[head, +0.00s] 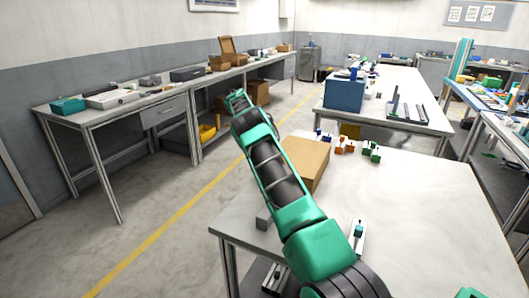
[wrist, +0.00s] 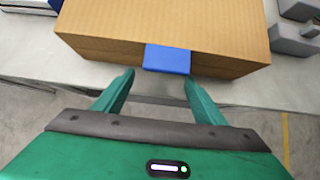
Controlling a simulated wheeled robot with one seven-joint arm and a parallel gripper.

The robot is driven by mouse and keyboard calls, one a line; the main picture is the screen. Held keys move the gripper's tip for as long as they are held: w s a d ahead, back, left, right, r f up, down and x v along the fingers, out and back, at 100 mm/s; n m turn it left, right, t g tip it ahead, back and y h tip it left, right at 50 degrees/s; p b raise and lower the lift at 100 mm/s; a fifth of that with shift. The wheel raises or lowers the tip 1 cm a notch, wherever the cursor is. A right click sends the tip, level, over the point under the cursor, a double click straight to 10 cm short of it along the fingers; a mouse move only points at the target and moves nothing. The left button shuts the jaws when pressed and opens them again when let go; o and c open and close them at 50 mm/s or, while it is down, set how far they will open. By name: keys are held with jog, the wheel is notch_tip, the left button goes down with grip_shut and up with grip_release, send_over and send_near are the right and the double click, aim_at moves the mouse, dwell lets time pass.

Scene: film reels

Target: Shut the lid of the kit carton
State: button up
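The kit carton (head: 308,158) is a brown cardboard box on the near table, partly hidden behind my arm in the head view. In the wrist view the carton (wrist: 165,25) fills the top, with its flat brown top and front face showing. A blue tab (wrist: 167,59) sits at the middle of its front edge. I cannot tell whether the lid is fully down. My gripper (wrist: 158,78) is open and empty, its two green fingers apart on either side below the tab. I cannot make the fingers out in the head view.
The near table (head: 415,205) has a wide clear area to the right. Small blue, orange and green parts (head: 345,145) stand behind the carton. A small clamp-like fixture (head: 357,236) lies near the front. Grey objects (wrist: 298,38) are right of the carton in the wrist view.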

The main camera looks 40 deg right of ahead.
jog(key=shift+r, duration=0.2)
jog(key=s+a+r, duration=0.1)
jog(key=a+r, duration=0.9)
jog(key=a, duration=0.1)
jog(key=shift+a+r, duration=0.35)
dwell(0.5)
dwell(0.4)
